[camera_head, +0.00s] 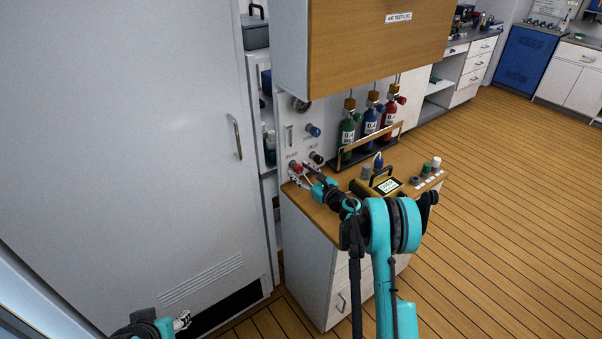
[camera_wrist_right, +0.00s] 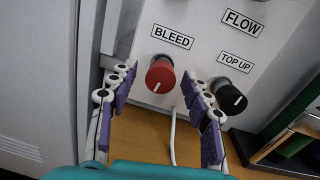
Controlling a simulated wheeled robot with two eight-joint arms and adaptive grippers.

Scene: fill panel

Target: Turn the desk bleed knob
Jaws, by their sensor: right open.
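The red bleed knob (camera_wrist_right: 160,76) sticks out of a white panel under the BLEED label (camera_wrist_right: 172,37), with a white mark on its face pointing down and slightly left. It also shows in the head view (camera_head: 296,167). My right gripper (camera_head: 303,176) is open in front of the panel. In the right wrist view its purple-padded fingers stand on either side of the red knob, with gaps between pads and knob. My left gripper (camera_head: 182,320) is at the bottom left of the head view, far from the panel; its opening is too small to judge.
A black TOP UP knob (camera_wrist_right: 230,98) sits close to the right finger. Green, blue and red bottles (camera_head: 369,124) stand in a rack right of the panel. A yellow device (camera_head: 366,192) sits on the wooden desk top. A large grey door (camera_head: 130,130) stands to the left.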

